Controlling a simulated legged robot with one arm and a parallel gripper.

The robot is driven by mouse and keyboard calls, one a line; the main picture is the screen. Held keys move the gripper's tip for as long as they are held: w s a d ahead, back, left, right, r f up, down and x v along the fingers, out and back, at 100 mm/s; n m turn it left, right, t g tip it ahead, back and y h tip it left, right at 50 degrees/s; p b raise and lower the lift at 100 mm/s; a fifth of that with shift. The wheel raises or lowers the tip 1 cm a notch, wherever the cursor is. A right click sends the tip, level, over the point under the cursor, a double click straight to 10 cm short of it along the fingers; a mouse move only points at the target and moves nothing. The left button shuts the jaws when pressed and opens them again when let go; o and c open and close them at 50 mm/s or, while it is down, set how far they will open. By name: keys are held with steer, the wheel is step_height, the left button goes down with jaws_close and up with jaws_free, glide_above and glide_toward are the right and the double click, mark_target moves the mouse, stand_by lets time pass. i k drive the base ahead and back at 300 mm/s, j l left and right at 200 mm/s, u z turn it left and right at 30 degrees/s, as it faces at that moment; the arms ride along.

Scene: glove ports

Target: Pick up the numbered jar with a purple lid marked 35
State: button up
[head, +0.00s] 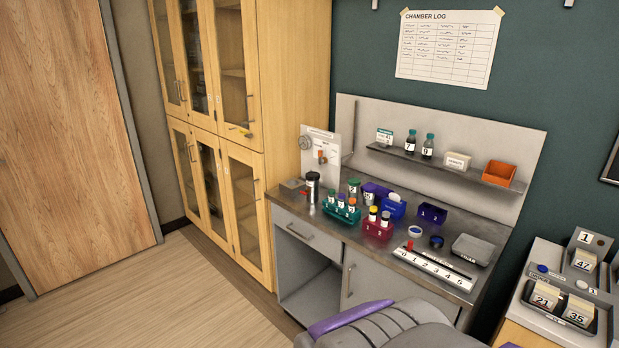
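A purple-topped object (375,188) stands at the back of the grey bench, just right of a green-lidded jar (354,186). It may be a purple-lidded jar, but it is partly covered by things in front and I cannot read a number on it. The only 35 I can read is on a block of cards (578,312) in a tray at the lower right, which is not a jar. My gripper is not in view.
The bench (408,255) holds a teal vial rack (341,213), a crimson vial rack (377,230), a blue box (392,208), a purple bin (433,213) and a dark canister (312,187). A number scale (436,270) lies at its front. A shelf (440,166) hangs above.

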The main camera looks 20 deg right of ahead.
mark_target(370, 190)
steer(key=i+j+z, duration=0.45)
steer(key=z, duration=0.15)
steer(key=i+j+z, duration=0.3)
steer(key=j+z, duration=0.3)
steer(key=i+j+z, duration=0.15)
steer(key=j+z, duration=0.15)
steer(key=j, duration=0.15)
steer(key=j+z, duration=0.3)
steer(key=i+j+z, duration=0.25)
steer(key=i+j, duration=0.2)
steer(key=i+j+z, duration=0.25)
steer(key=i+j, duration=0.3)
steer(key=i, duration=0.05)
